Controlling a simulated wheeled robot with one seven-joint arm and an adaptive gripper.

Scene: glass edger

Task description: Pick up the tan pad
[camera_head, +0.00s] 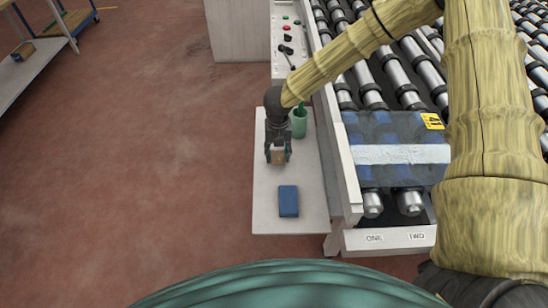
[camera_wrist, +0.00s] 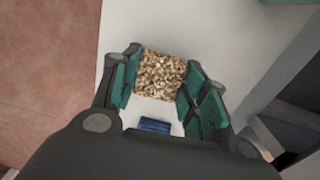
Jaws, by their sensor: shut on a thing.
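The tan pad (camera_head: 277,156) is between the fingers of my gripper (camera_head: 278,154), over the white side table (camera_head: 264,208). In the wrist view the pad (camera_wrist: 162,75) shows a speckled brown and tan face. The green-padded fingers of my gripper (camera_wrist: 161,88) stand on its left and right sides, shut on it. I cannot tell whether the pad touches the table or hangs just above it.
A blue block (camera_head: 288,201) lies on the table nearer to me; it also shows in the wrist view (camera_wrist: 154,125). A green cup (camera_head: 298,124) stands just behind my gripper. A roller conveyor (camera_head: 400,85) with a glass sheet (camera_head: 385,172) is on the right. Open floor lies left.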

